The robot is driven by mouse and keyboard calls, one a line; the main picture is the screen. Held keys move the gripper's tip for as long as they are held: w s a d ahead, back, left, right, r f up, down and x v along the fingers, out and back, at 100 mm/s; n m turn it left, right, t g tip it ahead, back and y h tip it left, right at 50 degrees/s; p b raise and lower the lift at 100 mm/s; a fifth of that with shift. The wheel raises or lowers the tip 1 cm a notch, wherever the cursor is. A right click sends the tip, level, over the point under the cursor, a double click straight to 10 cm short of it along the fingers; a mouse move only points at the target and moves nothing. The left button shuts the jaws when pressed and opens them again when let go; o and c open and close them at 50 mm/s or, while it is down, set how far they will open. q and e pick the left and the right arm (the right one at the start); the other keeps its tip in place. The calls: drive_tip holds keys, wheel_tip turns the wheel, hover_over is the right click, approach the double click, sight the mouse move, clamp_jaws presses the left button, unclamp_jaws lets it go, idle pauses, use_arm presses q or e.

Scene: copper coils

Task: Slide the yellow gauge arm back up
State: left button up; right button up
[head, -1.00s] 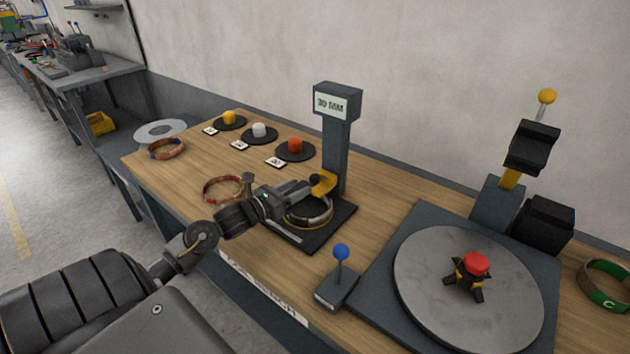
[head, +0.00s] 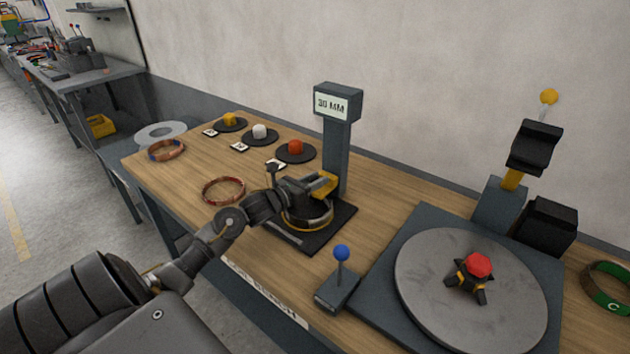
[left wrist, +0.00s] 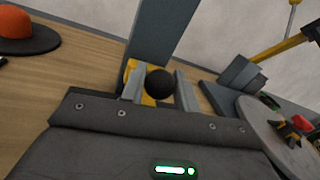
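The yellow gauge arm (head: 325,184) sits low on the dark gauge post (head: 336,150), just above a copper coil (head: 308,216) on the gauge base. My left gripper (head: 308,186) is at the arm from the left. In the left wrist view the arm's black knob (left wrist: 160,84) lies between my two fingers (left wrist: 160,90), which stand apart on either side of it. A firm hold is not visible. Yellow parts of the arm (left wrist: 132,70) show behind the fingers. The display (head: 332,104) reads 30 MM. My right gripper is not in view.
A blue-knobbed lever (head: 341,254) and a grey turntable (head: 420,290) stand to the right. Another coil (head: 223,191) lies left of the gauge. Black discs with orange (head: 295,147), white and yellow pieces lie behind. The wall is close behind the bench.

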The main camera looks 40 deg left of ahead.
use_arm(q)
clamp_jaws()
wheel_tip(320, 180, up, 6)
drive_tip(key=shift+f+p, duration=0.25)
drive_tip(key=shift+p, duration=0.5)
drive_tip(key=shift+r, duration=0.3)
drive_tip(key=shift+a, duration=0.1)
drive_tip(key=shift+o, duration=1.1)
unclamp_jaws()
drive_tip(key=shift+r, duration=0.1)
drive_tip(key=o, duration=0.3)
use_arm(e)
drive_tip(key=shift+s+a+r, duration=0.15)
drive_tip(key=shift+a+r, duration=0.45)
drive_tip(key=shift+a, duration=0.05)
use_arm(q)
drive_tip(key=shift+f, duration=0.2)
